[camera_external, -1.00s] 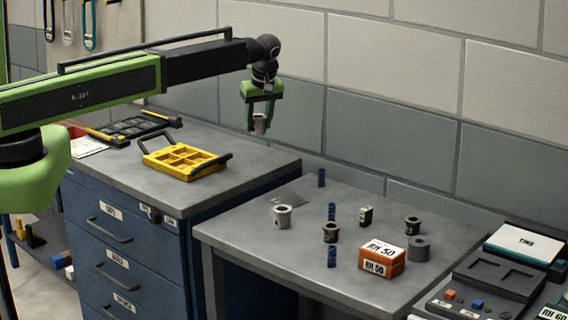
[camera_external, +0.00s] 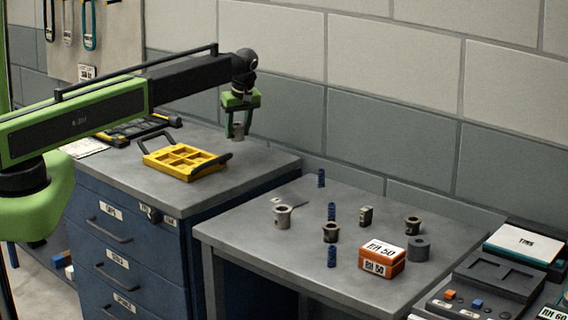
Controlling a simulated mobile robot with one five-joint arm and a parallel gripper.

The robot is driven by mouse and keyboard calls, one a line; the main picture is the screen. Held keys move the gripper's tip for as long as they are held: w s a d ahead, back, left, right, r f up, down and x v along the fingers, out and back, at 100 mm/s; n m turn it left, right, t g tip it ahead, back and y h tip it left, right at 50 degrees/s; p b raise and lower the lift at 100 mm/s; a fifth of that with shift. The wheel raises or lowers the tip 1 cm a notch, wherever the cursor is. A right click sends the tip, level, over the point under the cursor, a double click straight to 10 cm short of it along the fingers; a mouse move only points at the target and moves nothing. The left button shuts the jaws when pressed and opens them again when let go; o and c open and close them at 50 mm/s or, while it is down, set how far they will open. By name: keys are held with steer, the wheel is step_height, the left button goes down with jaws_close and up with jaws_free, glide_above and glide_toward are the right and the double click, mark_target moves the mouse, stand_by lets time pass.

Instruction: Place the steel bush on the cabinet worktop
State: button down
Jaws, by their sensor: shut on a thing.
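My gripper (camera_external: 239,131) is shut on a small grey steel bush (camera_external: 238,131), held upright between the two green fingers. It hangs over the back right part of the cabinet worktop (camera_external: 255,162), to the right of the yellow tray. Whether the bush touches the worktop or hangs just above it, I cannot tell. Another pale flanged bush (camera_external: 282,217) stands on the lower grey table, with two darker bushes (camera_external: 330,232) and (camera_external: 413,225) to its right.
The yellow compartment tray (camera_external: 184,161) with black handles lies on the worktop. The lower table (camera_external: 250,236) also holds blue springs (camera_external: 332,257), an orange box (camera_external: 382,258) and a grey roller (camera_external: 419,248). The worktop's right end is clear; the block wall is close behind.

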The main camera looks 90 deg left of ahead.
mark_target(237, 151)
step_height(237, 151, down, 4)
steer(key=b, duration=0.4)
steer(key=shift+f, duration=0.2)
steer(key=shift+r, duration=0.25)
steer(key=shift+f, duration=0.15)
steer(key=c, duration=0.8)
jaws_free()
steer(key=p+v, duration=1.1)
steer(key=v, duration=0.1)
steer(key=shift+w, duration=0.1)
